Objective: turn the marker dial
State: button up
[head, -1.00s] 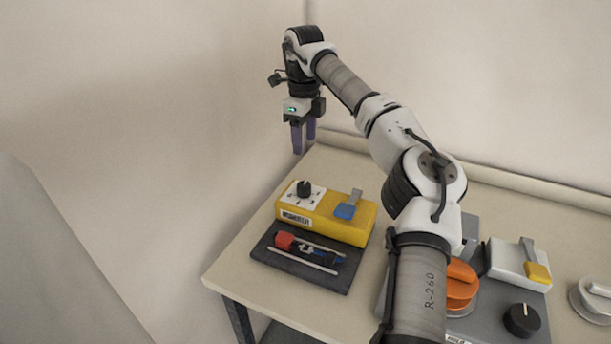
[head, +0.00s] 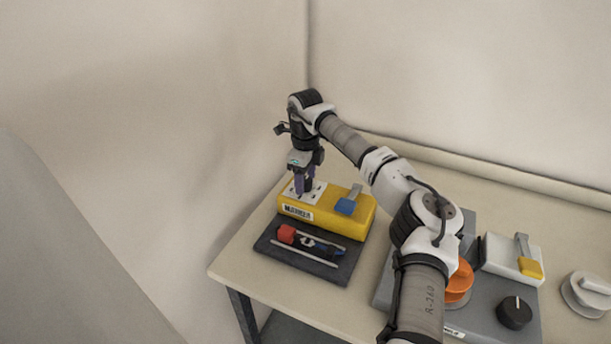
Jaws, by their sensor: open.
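The yellow marker box (head: 335,229) stands at the left of the table, with a label on its front. A white scale plate (head: 291,194) is on its top left, where the black dial showed earlier. My gripper (head: 304,190) points down over this plate, its purple fingers at the dial's place. The fingers hide most of the dial, and I cannot tell whether they touch it. My gripper is open.
A dark tray (head: 342,271) with a red-ended tool (head: 287,233) and rods lies in front of the box. To the right are a grey machine with a black knob (head: 514,312), an orange part (head: 459,281) and a yellow-tipped lever (head: 530,266).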

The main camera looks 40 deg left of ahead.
jog(key=shift+c, duration=0.2)
jog(key=c, duration=0.9)
jog(key=shift+m, duration=0.3)
jog(key=m, duration=0.4)
jog(key=m+b, duration=0.1)
jog(key=m, duration=1.1)
jog(key=shift+b, duration=0.4)
jog(key=m+b, duration=0.1)
jog(key=m, duration=0.6)
jog(key=shift+r, duration=0.1)
